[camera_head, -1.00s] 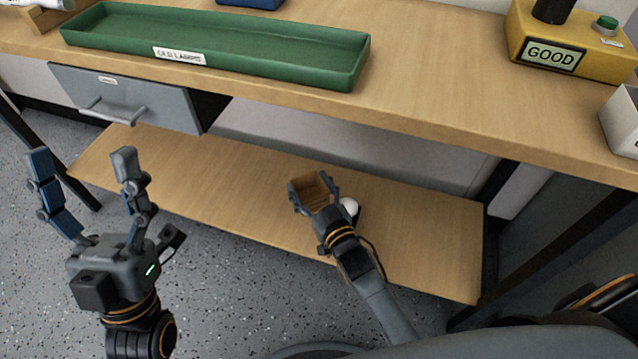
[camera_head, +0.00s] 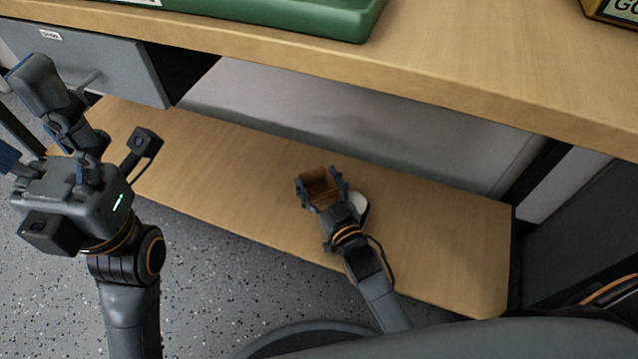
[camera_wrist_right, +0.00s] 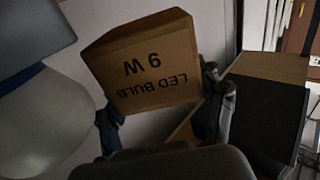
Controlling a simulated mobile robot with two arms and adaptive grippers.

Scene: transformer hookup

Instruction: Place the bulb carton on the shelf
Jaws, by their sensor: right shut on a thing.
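In the right wrist view the carton (camera_wrist_right: 150,65) reads "LED BULB 9 W", upside down. My right gripper (camera_head: 323,190) is shut on it, with a finger at each side. I cannot tell whether the carton's bottom touches the shelf. A white rounded thing (camera_head: 358,206) shows beside the right gripper, partly hidden by it. My left gripper (camera_head: 45,120) is open and empty at the left, in front of the drawer.
A grey drawer (camera_head: 110,62) hangs at the upper left.

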